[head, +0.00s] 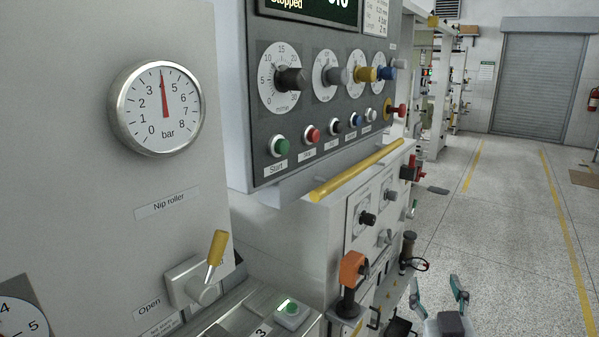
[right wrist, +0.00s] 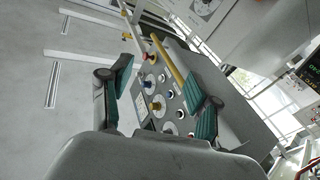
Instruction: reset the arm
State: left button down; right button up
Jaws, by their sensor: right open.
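My right gripper (head: 438,294) is low at the right of the head view, over the floor beside the machine. Its fingers are apart with nothing between them. In the right wrist view, the open right gripper (right wrist: 160,88) has its teal pads on either side of part of the control panel, seen beyond them at a distance. My left gripper is not in view.
The machine's control panel (head: 333,90) has knobs, coloured buttons and a yellow bar (head: 355,172) below. A gauge (head: 158,107) and a yellow-handled lever (head: 216,255) are at the left. An orange-handled control (head: 353,270) stands left of my gripper. Open floor (head: 500,225) lies to the right.

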jog(key=s+f+g, duration=0.3)
jog(key=f, duration=0.3)
jog(key=s+f+g, duration=0.3)
jog(key=f, duration=0.4)
jog(key=s+a+f+n+g+y, duration=0.1)
jog(key=s+a+f+g+y, duration=0.1)
jog(key=s+f+g, duration=0.55)
jog(key=s+a+f+n+g+y, duration=0.1)
jog(key=s+a+f+g, duration=0.1)
jog(key=s+f, duration=0.95)
jog(key=s+f+g, duration=0.1)
jog(key=s+f, duration=0.2)
jog(key=f, duration=1.7)
jog(key=s+d+f+g, duration=0.1)
jog(key=s+d+f, duration=0.2)
jog(key=s+f, duration=1.4)
jog(key=shift+s+f+g, duration=0.25)
jog(key=shift+f+g, duration=0.1)
jog(key=shift+f, duration=0.45)
jog(key=shift+d, duration=0.1)
